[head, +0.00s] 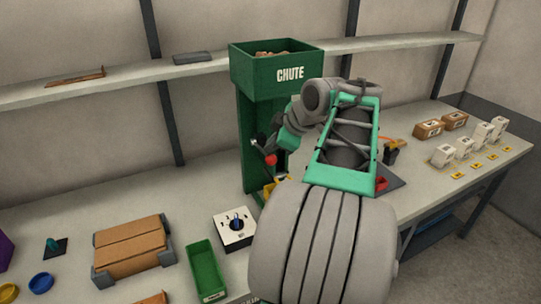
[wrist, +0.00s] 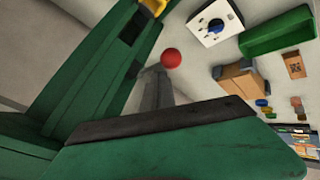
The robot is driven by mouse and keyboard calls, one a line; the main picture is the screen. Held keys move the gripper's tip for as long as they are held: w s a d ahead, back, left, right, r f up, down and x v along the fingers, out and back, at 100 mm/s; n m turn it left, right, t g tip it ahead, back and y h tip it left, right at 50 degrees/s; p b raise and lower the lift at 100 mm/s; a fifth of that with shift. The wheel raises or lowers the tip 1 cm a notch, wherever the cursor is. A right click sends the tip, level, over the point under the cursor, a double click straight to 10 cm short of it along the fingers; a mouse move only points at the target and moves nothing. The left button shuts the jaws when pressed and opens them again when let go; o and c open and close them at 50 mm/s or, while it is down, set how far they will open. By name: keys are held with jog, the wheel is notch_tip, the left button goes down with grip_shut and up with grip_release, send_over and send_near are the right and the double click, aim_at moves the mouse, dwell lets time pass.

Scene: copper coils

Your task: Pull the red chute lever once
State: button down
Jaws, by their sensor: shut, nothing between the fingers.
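The red ball knob of the chute lever (head: 270,160) shows on the front of the green chute (head: 246,140), below its hopper, in the head view. In the wrist view the red knob (wrist: 171,58) is near the middle, with a short pale rod by it. My gripper is shut and empty. Its grey fingers (wrist: 157,88) appear close to the knob; I cannot tell whether they touch it. In the head view my arm reaches in from the right and hides part of the chute front. A large green panel with a dark edge fills the bottom of the wrist view.
A white dial box (head: 235,229), a green bin (head: 206,270) and a brown carton (head: 129,247) stand on the bench left of my arm. The hopper (head: 277,70) overhangs the lever. Small white and brown boxes (head: 455,121) stand at the far right.

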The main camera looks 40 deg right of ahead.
aim_at(274, 158)
jog(key=shift+s+f+b, duration=0.2)
jog(key=shift+f+b, duration=1.95)
jog(key=shift+f, duration=0.1)
dwell(1.5)
dwell(0.5)
jog(key=shift+w+r+p, duration=0.15)
jog(key=shift+r+p, duration=0.9)
jog(key=shift+r, duration=0.3)
jog(key=shift+w+r+p, duration=0.1)
jog(key=shift+r+p, duration=0.95)
jog(key=shift+r, duration=0.25)
jog(key=r+p, duration=0.4)
jog(key=r, duration=0.1)
jog(key=shift+w+d+r, duration=0.1)
jog(key=shift+w, duration=0.15)
